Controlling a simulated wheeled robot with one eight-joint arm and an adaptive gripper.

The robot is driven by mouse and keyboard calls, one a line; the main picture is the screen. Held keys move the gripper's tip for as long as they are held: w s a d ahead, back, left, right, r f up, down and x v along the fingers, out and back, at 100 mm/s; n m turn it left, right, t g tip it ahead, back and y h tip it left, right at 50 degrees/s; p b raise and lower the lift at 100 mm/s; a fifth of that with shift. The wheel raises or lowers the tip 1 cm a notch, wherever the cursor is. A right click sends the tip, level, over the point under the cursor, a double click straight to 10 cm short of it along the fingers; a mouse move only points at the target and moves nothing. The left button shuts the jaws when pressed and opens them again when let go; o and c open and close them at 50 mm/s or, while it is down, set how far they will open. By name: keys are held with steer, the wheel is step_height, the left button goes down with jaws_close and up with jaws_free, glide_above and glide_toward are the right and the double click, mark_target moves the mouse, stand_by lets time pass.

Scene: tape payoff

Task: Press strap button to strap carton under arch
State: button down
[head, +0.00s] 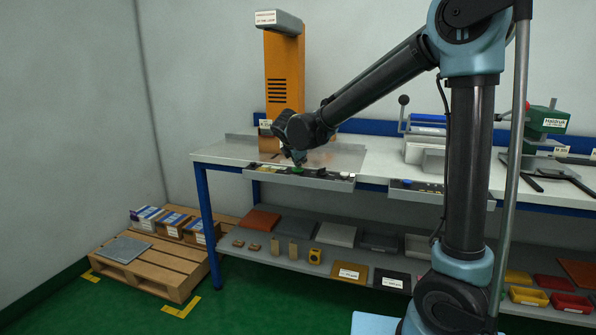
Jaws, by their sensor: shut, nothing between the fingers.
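My gripper (299,161) is shut and empty, pointing down over the front edge of the bench at its left part. Just below it, a small green button (297,170) shows on a grey control panel (340,184) with dark and yellow parts. I cannot tell whether the fingertips touch the button. Behind stands an orange machine column (285,78) with a grey overhanging head (279,21). My wrist and forearm hide part of its foot. I cannot make out a strapping arch or a carton under it.
The bench top (225,149) is bare at its left end. A second panel (430,190), a grey lever device (426,140) and a green machine (545,122) stand to the right. The lower shelf holds trays and small blocks. A pallet (165,262) with boxes is at left.

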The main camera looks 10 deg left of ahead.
mark_target(300, 169)
steer(key=shift+f, duration=0.2)
steer(key=shift+r, duration=0.2)
stand_by(0.4)
steer(key=shift+r, duration=0.75)
step_height(300, 169, up, 5)
steer(key=shift+r, duration=0.1)
stand_by(0.5)
stand_by(0.4)
